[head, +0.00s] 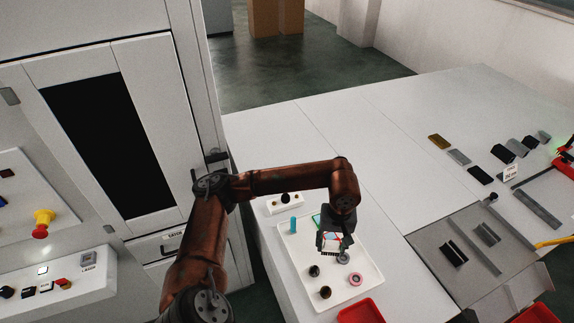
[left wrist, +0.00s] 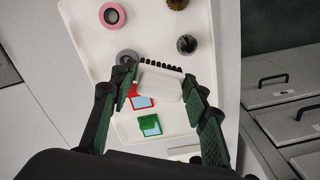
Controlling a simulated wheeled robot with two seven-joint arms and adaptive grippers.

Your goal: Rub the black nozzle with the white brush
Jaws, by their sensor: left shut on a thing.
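My left gripper (head: 335,242) is over the white tray (head: 375,270). In the left wrist view its fingers (left wrist: 160,92) are shut on the white brush (left wrist: 162,84). The brush's black bristles point away from my palm, toward the ringed parts. The black nozzle (left wrist: 187,44) stands on the tray a little beyond the bristles, to the right and apart from them in the picture. In the head view the nozzle (head: 314,270) is below and left of the gripper. The height of the brush above the tray is hard to tell. My right gripper is not in view.
On the tray are a grey ring (left wrist: 126,57), a pink ring (left wrist: 112,15), a brownish knurled part (left wrist: 177,4), a blue cylinder (head: 293,225), and red (left wrist: 140,102) and green (left wrist: 150,126) cards. A red bin (head: 361,311) is in front.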

